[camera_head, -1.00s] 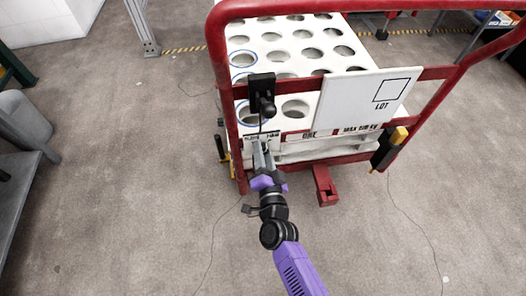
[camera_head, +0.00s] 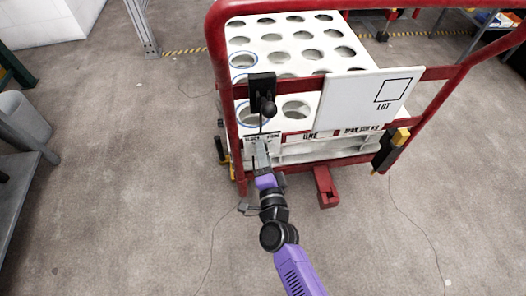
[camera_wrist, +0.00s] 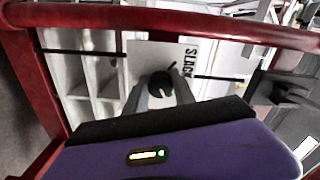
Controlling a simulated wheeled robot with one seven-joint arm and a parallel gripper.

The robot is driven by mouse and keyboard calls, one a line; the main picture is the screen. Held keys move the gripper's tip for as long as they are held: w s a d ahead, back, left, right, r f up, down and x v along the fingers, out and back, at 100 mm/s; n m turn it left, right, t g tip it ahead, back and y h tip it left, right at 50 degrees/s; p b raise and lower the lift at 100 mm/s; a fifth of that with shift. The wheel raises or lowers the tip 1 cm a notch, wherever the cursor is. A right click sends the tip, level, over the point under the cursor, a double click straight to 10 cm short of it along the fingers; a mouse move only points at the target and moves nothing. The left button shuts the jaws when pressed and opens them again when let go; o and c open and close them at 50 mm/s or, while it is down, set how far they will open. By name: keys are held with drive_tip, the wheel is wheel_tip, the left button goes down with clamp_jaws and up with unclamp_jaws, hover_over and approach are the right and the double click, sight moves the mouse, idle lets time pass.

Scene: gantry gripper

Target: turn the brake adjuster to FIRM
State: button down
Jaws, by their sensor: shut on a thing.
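The brake adjuster is a small black knob (camera_wrist: 160,84) on a pale plate on the red cart. In the wrist view, the two grey fingers of my gripper (camera_wrist: 160,95) reach up to it, one on each side, and are shut on it. A short dark pointer on the knob tilts up and right, toward the sideways word SLACK. There my gripper (camera_head: 262,152) is just below the label and hides the knob. FIRM is not visible in the wrist view.
The red cart frame (camera_head: 232,130) surrounds a white rack (camera_head: 285,60) with round holes. A white LOT board (camera_head: 365,100) is to the right. Open floor (camera_head: 120,200) lies at the left.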

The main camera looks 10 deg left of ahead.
drive_tip(key=c, duration=1.1)
unclamp_jaws()
drive_tip(key=shift+o, duration=0.2)
drive_tip(key=p+v, duration=0.1)
drive_tip(key=v, duration=0.7)
drive_tip(key=shift+p, duration=0.3)
